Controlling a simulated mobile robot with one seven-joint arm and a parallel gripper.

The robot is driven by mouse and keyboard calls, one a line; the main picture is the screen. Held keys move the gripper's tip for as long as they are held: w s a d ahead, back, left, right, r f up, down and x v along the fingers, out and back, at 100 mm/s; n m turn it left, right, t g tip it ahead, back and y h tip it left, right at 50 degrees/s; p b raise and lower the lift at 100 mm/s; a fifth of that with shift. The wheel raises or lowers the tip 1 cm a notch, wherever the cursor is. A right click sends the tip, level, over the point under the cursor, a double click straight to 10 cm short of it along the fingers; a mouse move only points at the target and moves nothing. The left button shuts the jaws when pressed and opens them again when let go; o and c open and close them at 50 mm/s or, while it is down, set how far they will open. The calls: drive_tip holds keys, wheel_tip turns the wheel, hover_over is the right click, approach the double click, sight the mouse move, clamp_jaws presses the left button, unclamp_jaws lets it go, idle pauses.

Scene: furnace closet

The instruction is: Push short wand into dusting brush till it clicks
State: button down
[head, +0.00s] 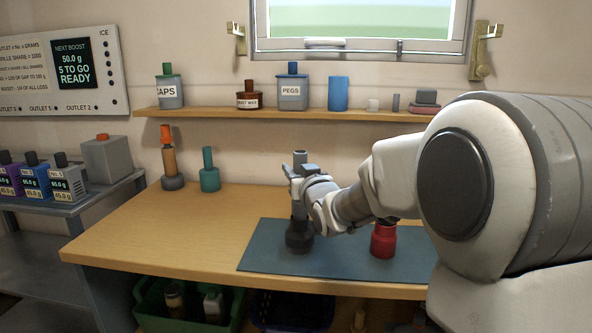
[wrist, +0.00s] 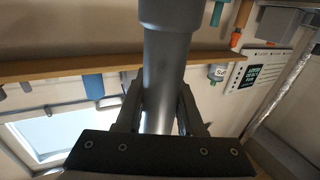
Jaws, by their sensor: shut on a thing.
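In the wrist view, the wand (wrist: 164,78) runs between my two fingers (wrist: 160,112) to a wider, darker collar at the top edge. In the head view, the wand stands about upright over the dusting brush (head: 299,240), a dark round piece on the blue-grey mat. Its lower end meets the brush's top. I cannot tell how deep it sits, and no bristles show.
A red fitting (head: 383,241) stands right of the brush on the mat (head: 340,262), below my arm. A teal bottle (head: 209,172) and an orange-brown bottle (head: 170,160) stand at the back left. A shelf (head: 215,114) with jars runs behind.

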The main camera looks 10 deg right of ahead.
drive_tip(key=shift+f+b, duration=0.45)
drive_tip(key=shift+f, duration=0.1)
drive_tip(key=shift+c, duration=2.2)
unclamp_jaws()
drive_tip(key=shift+s, duration=0.1)
drive_tip(key=s+b, duration=0.1)
drive_tip(key=s, duration=0.6)
drive_tip(key=shift+s+d, duration=0.4)
